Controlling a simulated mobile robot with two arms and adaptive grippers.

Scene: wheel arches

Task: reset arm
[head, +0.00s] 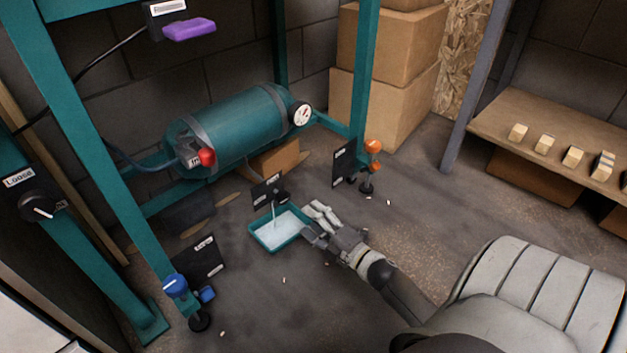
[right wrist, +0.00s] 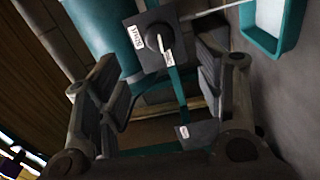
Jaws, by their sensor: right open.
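My right gripper (head: 318,222) is open and empty in the head view, just right of a teal tray (head: 256,240) on the floor. In the right wrist view its two fingers (right wrist: 165,95) stand wide apart. A black plate with a dark knob (right wrist: 158,42) and white labels shows between and beyond the fingertips. The same small knob (head: 281,197) shows in the head view above the tray. I cannot tell how far the fingers are from it, but nothing is held. My left gripper is not in view.
A teal frame holds a tank (head: 235,125) with a red knob (head: 207,157) and a gauge (head: 301,113). Orange knobs (head: 373,146) and a blue knob (head: 174,286) stand low on the frame. Boxes (head: 390,45) and a shelf (head: 540,120) with small blocks stand behind. Floor at centre right is mostly clear.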

